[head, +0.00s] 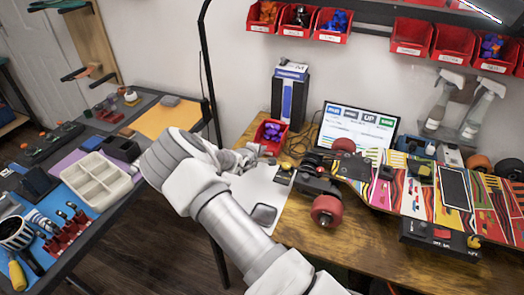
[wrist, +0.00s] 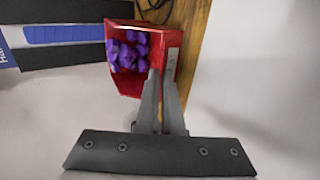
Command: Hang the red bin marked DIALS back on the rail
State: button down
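The red bin (head: 271,131) holds purple pieces and stands at the back of the wooden bench, beside the blue and black box. Its label is too small to read. In the wrist view the bin (wrist: 125,83) shows from above, its labelled front wall towards the right. My gripper (head: 250,157) is at its front. The two fingers (wrist: 161,75) are close together, one inside and one outside the front wall, and look shut on it. The rail (head: 372,32) runs along the wall above, with red bins on both sides of an empty stretch.
The blue and black box (head: 290,95) stands close behind the bin. A thin dark post (head: 207,70) rises at left. A white mat (head: 262,190) lies below my arm.

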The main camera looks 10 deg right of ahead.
jog(key=shift+r, duration=0.1)
dwell(0.3)
jog(key=shift+r+p, duration=2.25)
jog(key=shift+r, duration=0.2)
